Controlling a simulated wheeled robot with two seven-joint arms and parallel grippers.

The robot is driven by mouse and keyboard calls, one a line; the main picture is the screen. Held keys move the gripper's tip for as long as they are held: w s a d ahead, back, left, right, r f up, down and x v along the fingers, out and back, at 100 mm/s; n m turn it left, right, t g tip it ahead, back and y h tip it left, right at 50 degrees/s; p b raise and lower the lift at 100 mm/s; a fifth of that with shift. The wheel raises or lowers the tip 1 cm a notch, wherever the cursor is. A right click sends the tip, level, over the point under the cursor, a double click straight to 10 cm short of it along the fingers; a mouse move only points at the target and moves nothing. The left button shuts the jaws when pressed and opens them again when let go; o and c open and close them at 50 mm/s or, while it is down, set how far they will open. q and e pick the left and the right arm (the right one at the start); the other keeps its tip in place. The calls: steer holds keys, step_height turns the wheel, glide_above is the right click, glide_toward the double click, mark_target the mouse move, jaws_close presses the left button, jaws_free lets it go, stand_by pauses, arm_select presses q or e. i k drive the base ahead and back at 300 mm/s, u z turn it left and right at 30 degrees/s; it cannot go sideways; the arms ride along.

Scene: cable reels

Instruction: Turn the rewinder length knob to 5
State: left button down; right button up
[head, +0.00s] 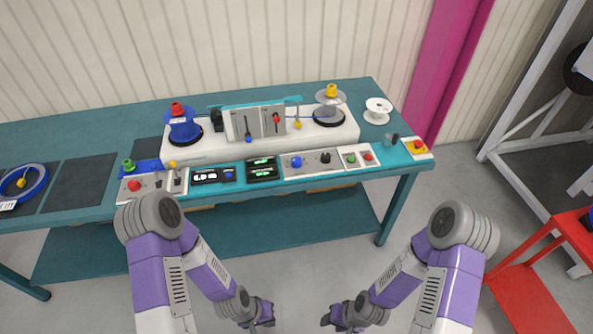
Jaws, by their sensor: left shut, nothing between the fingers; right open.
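The rewinder (205,150) is a white machine on the teal bench, with a blue reel (183,126) on its left and a grey reel (328,108) on its right. Along its front is a control strip with a round blue knob (297,161) and a dark knob (325,157) on a grey panel. The labels and scale marks are too small to read, so I cannot tell which is the length knob or its setting. My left gripper (266,314) is shut and empty, low in front of the bench. My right gripper (331,320) is open and empty beside it, also away from the controls.
Displays (262,168) and a green and red button panel (359,157) flank the knobs. A yellow box with a red button (417,147) sits at the bench's right corner, near a white spool (378,110). A red stand (540,270) is at right. Floor before the bench is clear.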

mark_target(296, 162)
steer(key=z, duration=1)
steer(key=i, duration=0.75)
steer(key=u, duration=0.75)
